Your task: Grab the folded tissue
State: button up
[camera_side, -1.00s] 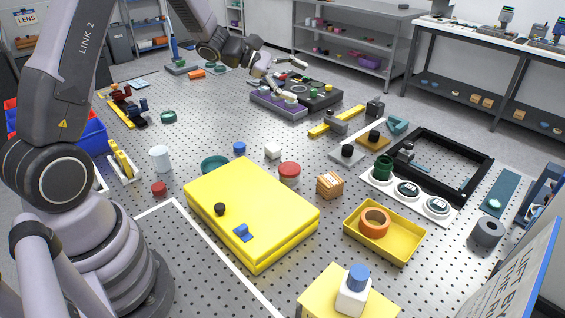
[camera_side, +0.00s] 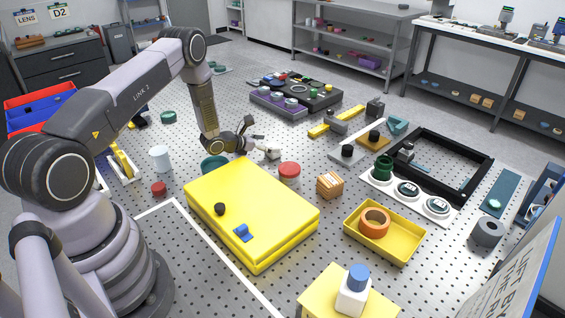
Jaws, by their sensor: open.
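A small white block-like thing (camera_side: 273,153), which looks like the folded tissue, lies on the perforated table behind the yellow case. My gripper (camera_side: 259,136) is low over the table, just left of and around the height of the white thing in the picture. Its fingers are spread and point to the right. One finger overlaps the white thing in the view; I cannot tell whether they touch. Nothing shows between the fingers.
A large yellow case (camera_side: 260,205) lies in front of my gripper. A red-lidded jar (camera_side: 289,172) and a wooden block (camera_side: 330,185) stand to the right. A green bowl (camera_side: 213,164) is close below my wrist. Free table lies behind.

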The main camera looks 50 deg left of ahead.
aim_at(276, 145)
jog(key=shift+w+d+f, duration=0.15)
jog(key=shift+w+f, duration=0.4)
jog(key=shift+w, duration=0.15)
jog(key=shift+w+d+f, duration=0.1)
jog(key=shift+w+f, duration=0.45)
jog(key=shift+w, duration=0.1)
jog(key=c, duration=0.9)
jog(key=shift+o, duration=0.2)
